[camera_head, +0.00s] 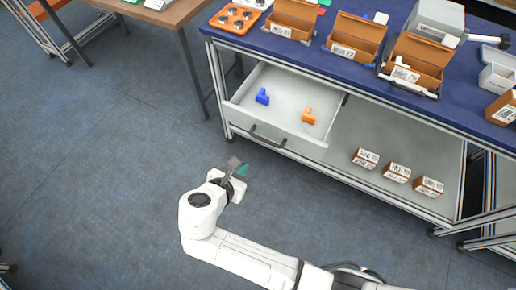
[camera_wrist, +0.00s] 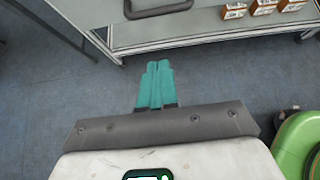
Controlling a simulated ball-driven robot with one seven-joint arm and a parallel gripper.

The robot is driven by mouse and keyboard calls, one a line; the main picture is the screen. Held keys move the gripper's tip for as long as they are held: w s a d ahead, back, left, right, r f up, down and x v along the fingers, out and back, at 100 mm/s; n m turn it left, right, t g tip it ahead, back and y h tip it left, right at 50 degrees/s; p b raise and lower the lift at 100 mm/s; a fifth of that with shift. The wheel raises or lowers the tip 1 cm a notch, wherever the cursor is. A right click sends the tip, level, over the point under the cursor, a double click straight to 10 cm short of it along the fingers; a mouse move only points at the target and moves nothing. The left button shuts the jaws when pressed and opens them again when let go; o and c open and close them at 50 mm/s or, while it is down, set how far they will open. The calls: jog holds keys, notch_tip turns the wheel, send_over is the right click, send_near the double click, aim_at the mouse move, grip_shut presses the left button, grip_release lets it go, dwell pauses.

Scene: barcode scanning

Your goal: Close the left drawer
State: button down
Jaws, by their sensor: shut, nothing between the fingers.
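The left drawer (camera_head: 283,128) hangs under the blue-topped workbench and is pulled out, its inside showing. A blue part (camera_head: 262,96) and an orange part (camera_head: 308,116) lie in it. Its dark handle (camera_head: 268,136) is on the front face; the handle also shows at the top of the wrist view (camera_wrist: 158,9). My gripper (camera_head: 243,169) is in front of the drawer, below and left of the handle in the head view, apart from it. In the wrist view its teal fingers (camera_wrist: 156,84) are together with nothing between them.
Several open cardboard boxes (camera_head: 355,38) and an orange tray (camera_head: 235,18) stand on the blue workbench top (camera_head: 262,42). Small labelled boxes (camera_head: 397,172) sit on the lower shelf right of the drawer. A wooden table (camera_head: 172,14) stands at the upper left. The floor in front is clear.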

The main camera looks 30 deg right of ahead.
jog(key=w+d+f, duration=0.4)
jog(key=w+d, duration=0.2)
jog(key=d, duration=0.2)
jog(key=shift+d, duration=0.2)
jog(key=b, duration=0.3)
send_near(290, 101)
jog(key=w+d, duration=0.1)
jog(key=w+d+f, duration=0.1)
jog(key=d, duration=0.1)
jog(key=w+d, duration=0.1)
jog(key=d, duration=0.1)
jog(key=shift+w+d+f, duration=0.1)
jog(key=shift+w+f, duration=0.3)
jog(key=shift+w+d+r, duration=0.1)
jog(key=shift+w+d, duration=0.2)
jog(key=shift+d, duration=0.1)
jog(key=shift+r, duration=0.1)
jog(key=shift+w+d+r, duration=0.1)
jog(key=shift+d, duration=0.05)
